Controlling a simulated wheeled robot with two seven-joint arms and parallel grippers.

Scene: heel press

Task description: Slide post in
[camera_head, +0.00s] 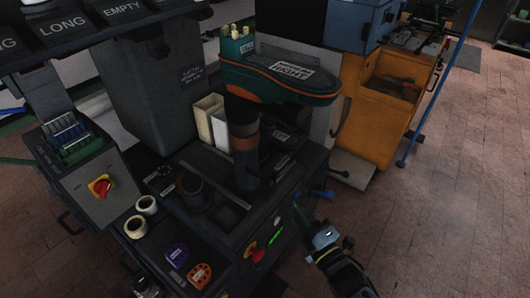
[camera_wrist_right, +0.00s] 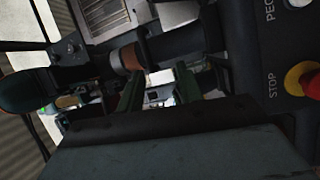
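The dark upright post (camera_head: 244,150) has a brown band and stands on the press under a sole-shaped green and orange top (camera_head: 280,78) labelled RIGHT. In the right wrist view the post lies sideways, with its brown band (camera_wrist_right: 127,58) beyond my fingers. My right gripper (camera_head: 308,212) is low at the press's front right side, apart from the post. Its two fingers (camera_wrist_right: 158,92) stand apart with nothing gripped between them. A small grey part at the bottom left edge of the head view may be my left gripper; its fingers cannot be made out.
A red and yellow stop button (camera_head: 255,252) and a blue knob (camera_head: 322,193) are near my right gripper. Pale spools (camera_head: 147,204), purple and orange pieces (camera_head: 200,275) lie front left. An orange cabinet (camera_head: 365,125) stands behind right. Open floor lies right.

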